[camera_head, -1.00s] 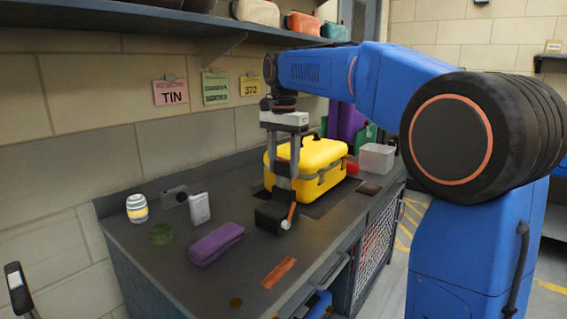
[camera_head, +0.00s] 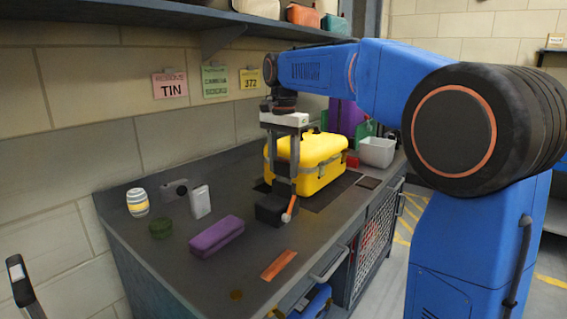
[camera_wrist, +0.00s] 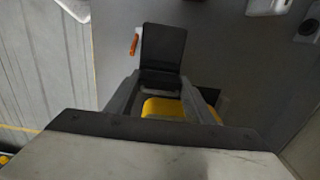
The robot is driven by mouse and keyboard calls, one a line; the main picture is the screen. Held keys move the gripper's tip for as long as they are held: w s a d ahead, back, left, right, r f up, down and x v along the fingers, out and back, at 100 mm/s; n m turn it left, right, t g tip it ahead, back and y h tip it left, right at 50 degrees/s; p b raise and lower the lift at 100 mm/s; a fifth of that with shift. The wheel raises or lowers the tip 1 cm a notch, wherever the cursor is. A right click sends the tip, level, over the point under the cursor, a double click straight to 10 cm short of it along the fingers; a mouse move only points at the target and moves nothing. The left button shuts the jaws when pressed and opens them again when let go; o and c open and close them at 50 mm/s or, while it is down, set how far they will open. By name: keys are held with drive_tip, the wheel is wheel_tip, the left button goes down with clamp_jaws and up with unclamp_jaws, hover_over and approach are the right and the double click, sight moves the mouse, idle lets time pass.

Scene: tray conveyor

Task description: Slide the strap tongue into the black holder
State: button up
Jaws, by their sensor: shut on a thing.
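The black holder (camera_head: 270,209) is a dark block with an orange lever (camera_head: 290,209) on its side, at the front left of the yellow case. It also shows in the wrist view (camera_wrist: 163,45), just beyond my fingertips. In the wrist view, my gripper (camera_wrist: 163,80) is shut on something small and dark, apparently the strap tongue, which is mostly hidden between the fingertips. I cannot tell whether it is inside the holder.
The yellow case (camera_head: 325,160) with grey straps stands close behind my fingers. A purple pouch (camera_head: 216,237), a white box (camera_head: 200,202), a striped jar (camera_head: 138,203) and a green disc (camera_head: 160,229) lie left.

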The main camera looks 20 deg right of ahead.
drive_tip(key=shift+f, duration=0.9)
drive_tip(key=o, duration=1.2)
drive_tip(key=shift+c, duration=0.2)
wheel_tip(320, 180, up, 17)
drive_tip(key=shift+r, duration=0.15)
drive_tip(key=s+d+f+n+t, duration=0.2)
drive_tip(key=s+f+n, duration=0.3)
drive_tip(key=s+f, duration=1.1)
drive_tip(key=s+d+f+n+t, duration=0.2)
drive_tip(key=s+d+f+n, duration=0.3)
drive_tip(key=s+f, duration=1.2)
wheel_tip(320, 180, down, 2)
drive_tip(key=shift+s+f+n+t, duration=0.2)
drive_tip(key=shift+n+t, duration=0.2)
